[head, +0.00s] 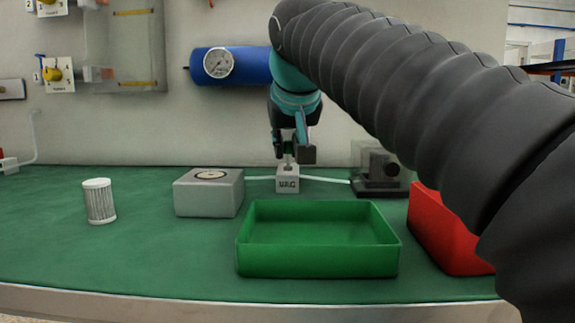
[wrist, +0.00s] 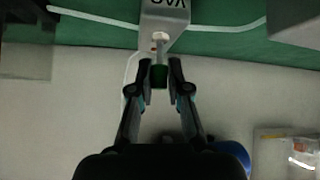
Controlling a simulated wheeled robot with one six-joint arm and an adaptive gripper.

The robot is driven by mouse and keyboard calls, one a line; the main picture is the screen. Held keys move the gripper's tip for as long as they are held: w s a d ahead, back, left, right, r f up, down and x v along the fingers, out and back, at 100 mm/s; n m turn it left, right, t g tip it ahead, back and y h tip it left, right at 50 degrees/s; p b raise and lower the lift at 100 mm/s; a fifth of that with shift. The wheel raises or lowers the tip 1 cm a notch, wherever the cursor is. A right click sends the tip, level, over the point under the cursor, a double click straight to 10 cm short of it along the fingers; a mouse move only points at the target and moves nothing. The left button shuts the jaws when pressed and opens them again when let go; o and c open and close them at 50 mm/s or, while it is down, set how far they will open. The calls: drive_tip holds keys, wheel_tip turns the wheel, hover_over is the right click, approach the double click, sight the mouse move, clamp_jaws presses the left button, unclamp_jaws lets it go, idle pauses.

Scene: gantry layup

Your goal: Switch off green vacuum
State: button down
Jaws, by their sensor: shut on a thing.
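A small grey block marked VAC (head: 288,184) stands on the green bench behind the green tray; its lettered face also shows at the top of the wrist view (wrist: 165,18). My gripper (head: 291,155) reaches down from above, right over the block. The handle's exact angle is partly hidden by the fingers.
A green tray (head: 318,270) stands in front, with a red bin (head: 447,235) at right. A grey box (head: 209,195) and white filter cylinder (head: 99,201) stand left. Tubes join the VAC block from both sides. A blue tank (head: 250,66) hangs behind my gripper.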

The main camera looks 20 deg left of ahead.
drive_tip(key=shift+s+d+f+t+y+b, duration=0.1)
drive_tip(key=shift+s+t+y+b, duration=0.3)
drive_tip(key=shift+t, duration=1)
drive_tip(key=shift+s, duration=0.1)
drive_tip(key=c, duration=1.1)
unclamp_jaws()
drive_tip(key=v, duration=1.2)
